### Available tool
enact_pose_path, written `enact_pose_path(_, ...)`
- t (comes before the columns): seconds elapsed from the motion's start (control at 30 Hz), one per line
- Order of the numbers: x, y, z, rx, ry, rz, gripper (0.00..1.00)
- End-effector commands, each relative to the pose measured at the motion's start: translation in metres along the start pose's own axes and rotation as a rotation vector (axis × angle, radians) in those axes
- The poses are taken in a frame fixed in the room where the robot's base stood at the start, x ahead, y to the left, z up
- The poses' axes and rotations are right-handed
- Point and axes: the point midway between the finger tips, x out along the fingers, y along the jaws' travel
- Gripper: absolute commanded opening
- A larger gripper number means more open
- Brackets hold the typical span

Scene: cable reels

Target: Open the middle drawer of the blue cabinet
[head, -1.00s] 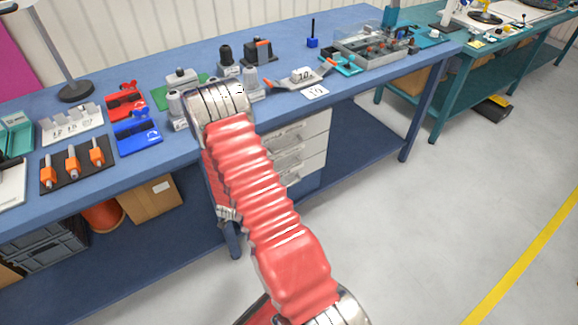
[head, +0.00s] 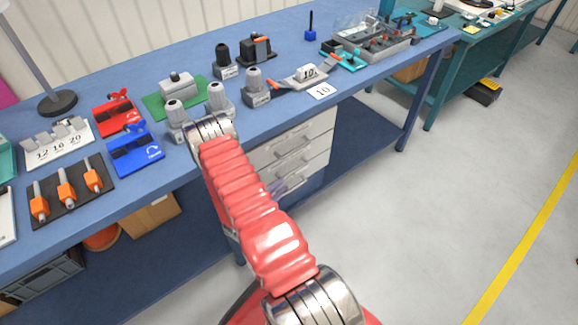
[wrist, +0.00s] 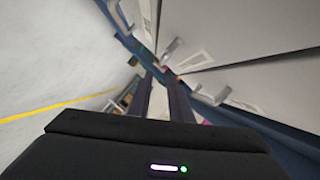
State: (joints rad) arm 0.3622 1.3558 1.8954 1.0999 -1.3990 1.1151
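The cabinet stands under the blue bench, with pale grey drawer fronts and bar handles; its upper drawer front (head: 290,148) and a lower front (head: 315,166) show in the head view. All visible drawers look shut. My red arm covers the cabinet's left side. Drawer handles (wrist: 171,49) and (wrist: 210,95) lie close by. I cannot tell whether the fingers touch one.
The blue bench top (head: 225,180) carries several fixtures, a lamp (head: 57,102) and a grey tray (head: 375,45). A bench leg (head: 415,105) stands right of the cabinet. A cardboard box (head: 152,212) sits below at left. The floor in front is clear.

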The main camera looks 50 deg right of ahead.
Motion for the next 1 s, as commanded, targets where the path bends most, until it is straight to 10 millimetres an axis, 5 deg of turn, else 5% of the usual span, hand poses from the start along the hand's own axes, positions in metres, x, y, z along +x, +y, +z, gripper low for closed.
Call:
enact_pose_path(0.53,0.002,-0.004,0.007,0.001,-0.01,-0.014,0.19)
enact_pose_path(1.0,0.064,-0.005,0.008,0.001,-0.012,-0.015,0.19)
